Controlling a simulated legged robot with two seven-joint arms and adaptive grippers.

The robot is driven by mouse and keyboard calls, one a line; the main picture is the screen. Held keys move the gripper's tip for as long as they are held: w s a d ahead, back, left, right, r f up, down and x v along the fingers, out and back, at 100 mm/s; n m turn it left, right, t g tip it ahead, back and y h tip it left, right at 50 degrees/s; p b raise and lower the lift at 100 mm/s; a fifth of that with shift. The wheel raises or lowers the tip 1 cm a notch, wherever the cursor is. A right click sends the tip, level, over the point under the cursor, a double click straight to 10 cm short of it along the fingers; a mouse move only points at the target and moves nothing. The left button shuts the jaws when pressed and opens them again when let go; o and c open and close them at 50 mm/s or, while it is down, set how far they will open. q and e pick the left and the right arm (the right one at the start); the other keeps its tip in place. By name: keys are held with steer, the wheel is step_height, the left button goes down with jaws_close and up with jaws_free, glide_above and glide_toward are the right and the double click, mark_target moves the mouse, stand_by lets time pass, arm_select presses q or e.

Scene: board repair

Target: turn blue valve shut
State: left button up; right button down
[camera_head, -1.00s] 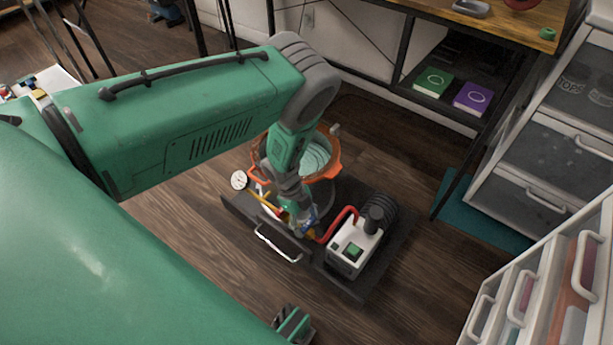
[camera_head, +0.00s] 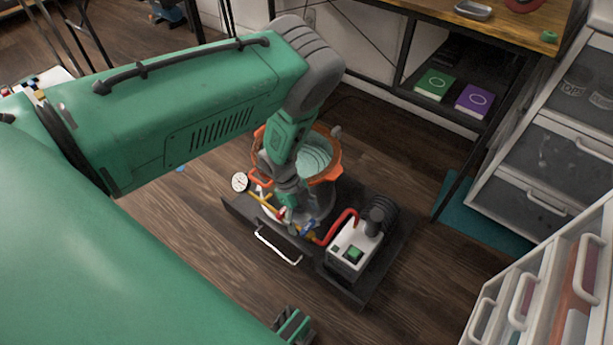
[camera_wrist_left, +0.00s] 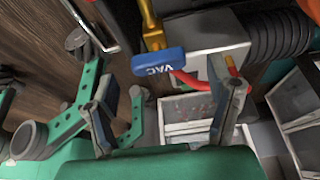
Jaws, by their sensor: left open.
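The blue valve handle (camera_wrist_left: 158,62), marked VAC, sits on a brass fitting in the left wrist view. In the head view the blue handle (camera_head: 308,229) shows small beside the red hose. My left gripper (camera_wrist_left: 162,82) is open, with one finger on each side of the handle in the picture. I cannot tell whether the handle lies between the fingertips in depth or just beyond them; no contact is clear. In the head view my left gripper (camera_head: 288,208) points down at the brass manifold and partly hides it.
The pump (camera_head: 353,248) with a red hose (camera_head: 340,224) stands close right of the handle. An orange-rimmed pot (camera_head: 330,172) is behind. A white gauge (camera_head: 240,182) is at left, and a metal handle (camera_head: 277,246) in front. Drawers (camera_head: 545,285) stand at right.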

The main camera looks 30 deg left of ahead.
arm_select(q)
steer(key=v, duration=0.9)
